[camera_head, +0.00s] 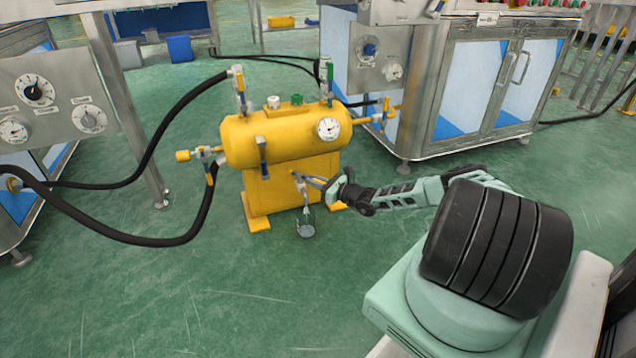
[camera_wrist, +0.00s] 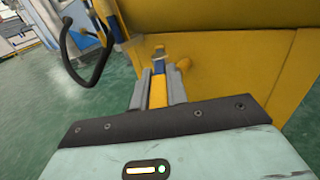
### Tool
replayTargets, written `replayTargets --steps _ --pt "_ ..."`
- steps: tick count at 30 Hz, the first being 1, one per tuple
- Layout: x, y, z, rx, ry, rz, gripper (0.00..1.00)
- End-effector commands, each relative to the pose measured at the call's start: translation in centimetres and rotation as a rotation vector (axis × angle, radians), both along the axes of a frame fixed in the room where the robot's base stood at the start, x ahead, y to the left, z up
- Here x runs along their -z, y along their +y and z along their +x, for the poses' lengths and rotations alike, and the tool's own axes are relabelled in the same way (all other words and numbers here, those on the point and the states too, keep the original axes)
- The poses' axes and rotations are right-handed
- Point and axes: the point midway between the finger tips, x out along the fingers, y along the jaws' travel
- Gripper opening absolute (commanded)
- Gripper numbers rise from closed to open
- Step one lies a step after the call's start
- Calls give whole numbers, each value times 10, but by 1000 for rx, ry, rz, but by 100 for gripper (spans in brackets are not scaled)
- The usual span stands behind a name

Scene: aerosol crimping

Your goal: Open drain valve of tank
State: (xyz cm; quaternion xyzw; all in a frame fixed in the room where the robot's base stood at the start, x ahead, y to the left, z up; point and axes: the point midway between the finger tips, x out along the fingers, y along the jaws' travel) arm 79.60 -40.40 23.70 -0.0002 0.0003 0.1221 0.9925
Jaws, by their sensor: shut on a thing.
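The yellow tank (camera_head: 270,135) lies on a yellow stand on the green floor, with a round gauge on its right end. My gripper (camera_head: 300,180) is at the front of the stand, below the tank body. In the wrist view my gripper (camera_wrist: 159,90) is shut on a yellow drain valve handle (camera_wrist: 158,92), which sits between the two grey fingers. The tank's yellow side (camera_wrist: 235,65) fills the right of that view. A small clear vessel (camera_head: 306,228) stands on the floor below the valve. The valve body is mostly hidden by the fingers.
Black hoses (camera_head: 150,240) run from the left cabinet to the tank. A steel cabinet with glass doors (camera_head: 480,90) stands behind on the right, and a control panel (camera_head: 60,100) is on the left.

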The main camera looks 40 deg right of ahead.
Motion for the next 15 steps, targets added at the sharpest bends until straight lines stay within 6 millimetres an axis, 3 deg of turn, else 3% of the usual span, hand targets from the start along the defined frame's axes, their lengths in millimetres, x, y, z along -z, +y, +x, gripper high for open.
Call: replayTargets --steps 10,11,12,13,15 --pt "1 0 -1 1 1 0 0" --pt "1 0 -1 1 1 0 21" --pt "1 0 -1 1 1 0 32" --pt "1 0 -1 1 1 0 37" --pt "1 0 0 1 0 0 37"
